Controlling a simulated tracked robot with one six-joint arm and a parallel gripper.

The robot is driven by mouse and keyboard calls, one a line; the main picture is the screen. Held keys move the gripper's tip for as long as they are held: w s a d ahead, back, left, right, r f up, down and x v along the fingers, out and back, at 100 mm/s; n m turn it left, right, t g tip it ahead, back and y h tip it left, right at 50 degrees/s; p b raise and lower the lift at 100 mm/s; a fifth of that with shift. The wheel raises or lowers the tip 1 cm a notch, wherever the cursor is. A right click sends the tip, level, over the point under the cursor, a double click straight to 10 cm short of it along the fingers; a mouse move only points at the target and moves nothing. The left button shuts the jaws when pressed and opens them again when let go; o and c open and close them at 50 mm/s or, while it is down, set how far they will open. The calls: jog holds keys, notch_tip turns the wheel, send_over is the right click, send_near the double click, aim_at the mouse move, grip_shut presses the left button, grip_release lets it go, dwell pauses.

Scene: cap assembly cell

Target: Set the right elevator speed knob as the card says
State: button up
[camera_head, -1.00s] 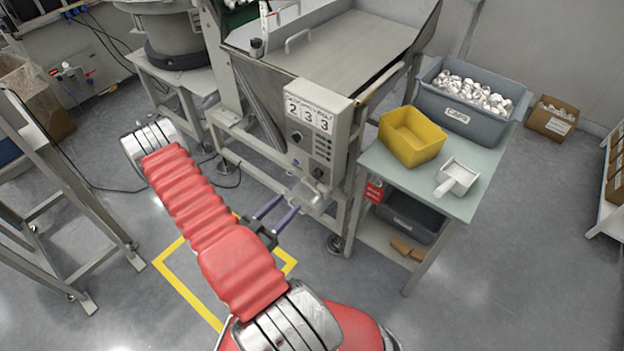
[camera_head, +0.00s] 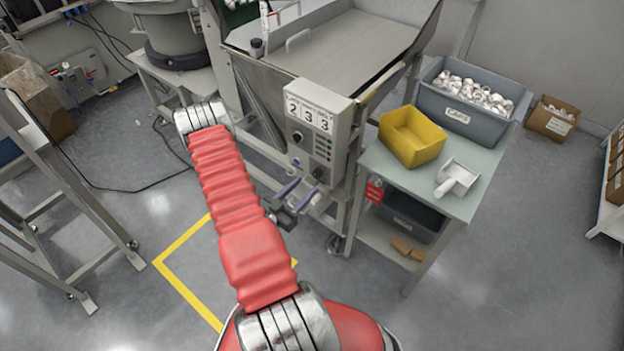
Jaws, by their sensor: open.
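The control box (camera_head: 318,133) is on the front of the elevator machine. Its card (camera_head: 309,114) shows the digits 2, 3 and 3 in three cells; the small headings above them are hard to read. A dark knob (camera_head: 297,136) sits at the upper left of the panel. My gripper (camera_head: 300,189) is open and empty, just below the panel, apart from the knobs as far as I can tell.
A side table (camera_head: 478,203) to the right carries a yellow bin (camera_head: 412,137), a white scoop (camera_head: 457,178) and a grey CAPS crate (camera_head: 468,121). A red tag (camera_head: 375,190) hangs at its edge. A metal frame (camera_head: 70,190) stands at left. Floor around the yellow marking (camera_head: 180,243) is clear.

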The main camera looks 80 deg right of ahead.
aim_at(316, 176)
jog(key=shift+x, duration=2.5)
jog(key=shift+c, duration=0.3)
jog(key=c, duration=1)
jog(key=shift+s, duration=0.1)
jog(key=shift+m, duration=1.4)
jog(key=o, duration=1.1)
jog(key=shift+c, duration=0.2)
